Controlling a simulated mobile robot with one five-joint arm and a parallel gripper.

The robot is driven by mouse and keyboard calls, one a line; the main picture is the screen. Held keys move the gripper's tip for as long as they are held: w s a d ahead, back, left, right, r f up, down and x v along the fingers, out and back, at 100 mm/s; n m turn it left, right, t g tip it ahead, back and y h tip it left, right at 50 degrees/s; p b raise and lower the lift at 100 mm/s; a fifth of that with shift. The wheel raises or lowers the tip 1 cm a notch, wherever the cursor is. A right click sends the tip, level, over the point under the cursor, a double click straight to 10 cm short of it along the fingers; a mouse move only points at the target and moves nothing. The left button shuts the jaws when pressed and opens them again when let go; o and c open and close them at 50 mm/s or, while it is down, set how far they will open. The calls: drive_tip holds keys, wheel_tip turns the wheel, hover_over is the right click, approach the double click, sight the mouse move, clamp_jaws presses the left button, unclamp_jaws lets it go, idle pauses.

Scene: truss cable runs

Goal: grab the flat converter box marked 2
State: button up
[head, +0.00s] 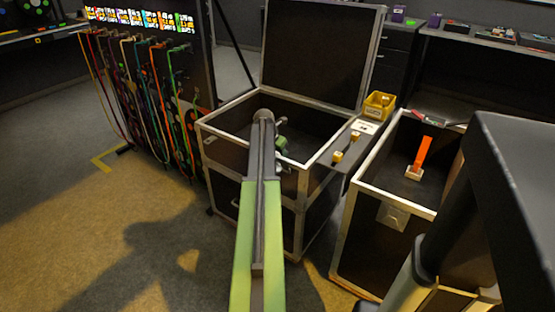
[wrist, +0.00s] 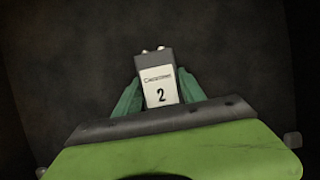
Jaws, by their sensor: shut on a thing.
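The flat converter box (wrist: 159,82) marked 2 shows in the wrist view. It is a grey box with a white label and two small light connectors at its far end. My gripper (wrist: 158,97) is shut on it, with one green finger against each side. The background behind the box is dark and plain. In the head view my green arm reaches over the open flight case (head: 235,109), and my gripper (head: 281,143) shows small inside it. The converter box cannot be made out in the head view.
The case's lid (head: 322,52) stands up at the back. A second open case (head: 348,236) at right holds an orange item (head: 421,154). A yellow bin (head: 379,106) sits between them. A cable rack (head: 150,90) stands left. Floor at left is clear.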

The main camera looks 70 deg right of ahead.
drive_tip(key=c, duration=0.5)
clamp_jaws()
drive_tip(key=shift+r, duration=0.1)
